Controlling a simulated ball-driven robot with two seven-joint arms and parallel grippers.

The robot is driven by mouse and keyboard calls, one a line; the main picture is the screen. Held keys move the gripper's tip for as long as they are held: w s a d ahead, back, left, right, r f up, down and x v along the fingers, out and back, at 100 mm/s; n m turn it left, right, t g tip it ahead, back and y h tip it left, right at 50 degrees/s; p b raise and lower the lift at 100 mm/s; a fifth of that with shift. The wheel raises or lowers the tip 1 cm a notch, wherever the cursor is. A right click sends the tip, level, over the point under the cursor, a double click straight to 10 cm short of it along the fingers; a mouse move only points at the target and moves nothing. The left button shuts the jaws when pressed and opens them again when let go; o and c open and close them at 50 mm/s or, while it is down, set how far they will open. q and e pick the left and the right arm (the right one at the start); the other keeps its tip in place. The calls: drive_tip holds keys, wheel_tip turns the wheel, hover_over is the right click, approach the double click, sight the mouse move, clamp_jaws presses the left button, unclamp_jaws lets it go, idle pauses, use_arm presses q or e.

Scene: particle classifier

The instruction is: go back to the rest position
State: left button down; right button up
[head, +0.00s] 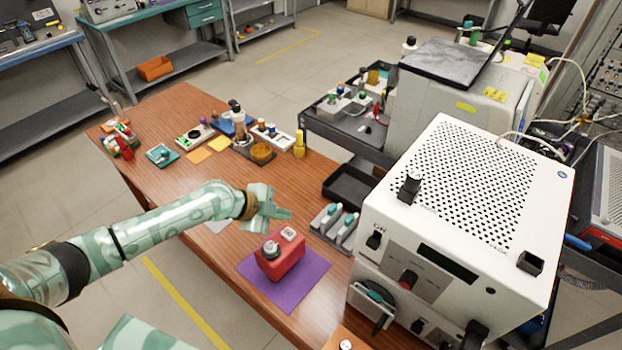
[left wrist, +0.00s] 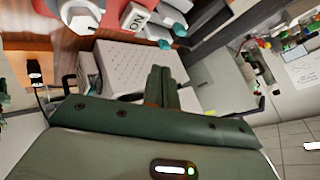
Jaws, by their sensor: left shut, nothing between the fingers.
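My left gripper (head: 277,212) is over the wooden table in the head view, its arm reaching in from the left. Its fingers are together with nothing between them, and the closed fingers also show in the left wrist view (left wrist: 163,85). It is just above and behind a red box (head: 281,258) with a knob and a white label on top, apart from it as far as I can tell. The red box sits on a purple mat (head: 314,270). It shows at the top of the left wrist view (left wrist: 117,12). My right gripper is in neither view.
A white perforated machine (head: 455,190) stands at the right. A black tray (head: 350,184) and a grey holder with teal-tipped tools (head: 335,226) lie beside it. Small bottles, a yellow bottle (head: 299,145) and sticky notes occupy the table's far part.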

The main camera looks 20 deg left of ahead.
use_arm(q)
drive_tip(key=s+d+n+y, duration=0.2)
drive_tip(key=s+d, duration=0.7)
drive_tip(key=s, duration=0.2)
drive_tip(key=s+a+r+n+y, duration=0.4)
drive_tip(key=s+a+y, duration=0.1)
drive_tip(key=a, duration=0.2)
drive_tip(key=s+a+r+n+y, duration=0.4)
drive_tip(key=s+a+n, duration=0.15)
drive_tip(key=a, duration=0.25)
drive_tip(key=s+d+f+g+h+b, duration=0.1)
drive_tip(key=s+d+f+b, duration=0.1)
drive_tip(key=f, duration=0.9)
drive_tip(key=s+d+f+g+h+b, duration=0.1)
drive_tip(key=s+d+f, duration=0.1)
drive_tip(key=f, duration=1)
drive_tip(key=s+d+f+g+h+b, duration=0.1)
drive_tip(key=s+d+f+b, duration=0.1)
drive_tip(key=f, duration=0.9)
drive_tip(key=s+f+n+g+h+b, duration=0.1)
drive_tip(key=s+f+n+g+b, duration=0.1)
drive_tip(key=s+f, duration=1.4)
drive_tip(key=shift+s+a+n+g+h+b, duration=0.35)
drive_tip(key=shift+s+b, duration=0.35)
drive_tip(key=shift+s, duration=0.5)
